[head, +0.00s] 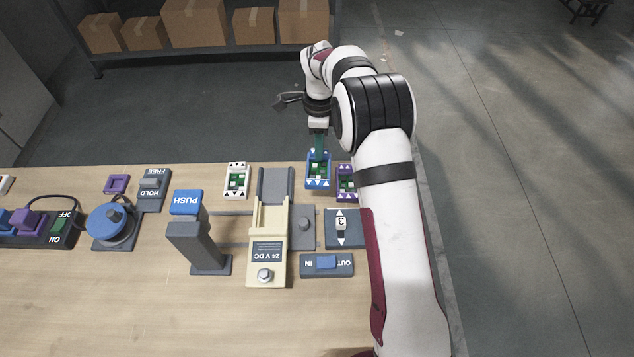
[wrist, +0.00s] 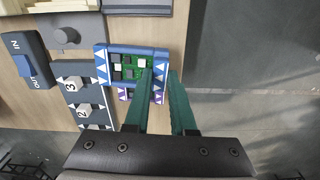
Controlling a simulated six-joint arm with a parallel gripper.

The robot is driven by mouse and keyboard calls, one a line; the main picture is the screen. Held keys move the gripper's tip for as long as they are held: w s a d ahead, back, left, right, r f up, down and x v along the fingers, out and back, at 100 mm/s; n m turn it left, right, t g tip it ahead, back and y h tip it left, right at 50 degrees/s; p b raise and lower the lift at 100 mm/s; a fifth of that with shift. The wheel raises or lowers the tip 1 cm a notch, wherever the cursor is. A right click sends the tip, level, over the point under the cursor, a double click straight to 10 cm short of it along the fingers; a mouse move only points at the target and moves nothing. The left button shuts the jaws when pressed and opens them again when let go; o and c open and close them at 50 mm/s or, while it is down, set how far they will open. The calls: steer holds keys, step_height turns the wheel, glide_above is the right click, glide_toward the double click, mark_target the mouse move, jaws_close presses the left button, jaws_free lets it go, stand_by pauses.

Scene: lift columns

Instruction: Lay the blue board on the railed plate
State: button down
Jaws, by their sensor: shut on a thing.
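The blue board (head: 319,182) has a green circuit face and white triangles on its rim. It also shows in the wrist view (wrist: 103,65). My gripper (head: 319,158) is shut on the board's edge, its teal fingers (wrist: 159,75) close together there. I cannot tell whether the board is clear of the table. The railed plate (head: 256,215) is a beige fixture with two raised side rails and a "24 V DC" label. It stands to the left of the board and nearer the camera, its bed empty between the rails.
A purple board (head: 347,194) lies just right of the blue one, partly hidden. A white board (head: 237,193) lies to the left. A grey slab (head: 276,182) adjoins the plate's far end. A PUSH post (head: 195,245), a numbered unit (head: 358,230) and an IN/OUT switch (head: 340,270) stand nearby.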

steer(key=a+r, duration=0.3)
steer(key=a, duration=0.8)
steer(key=shift+n, duration=0.4)
steer(key=shift+w+a+f, duration=0.1)
steer(key=shift+f, duration=3.2)
steer(key=shift+f, duration=0.55)
steer(key=c, duration=0.7)
jaws_free()
steer(key=shift+o, duration=0.5)
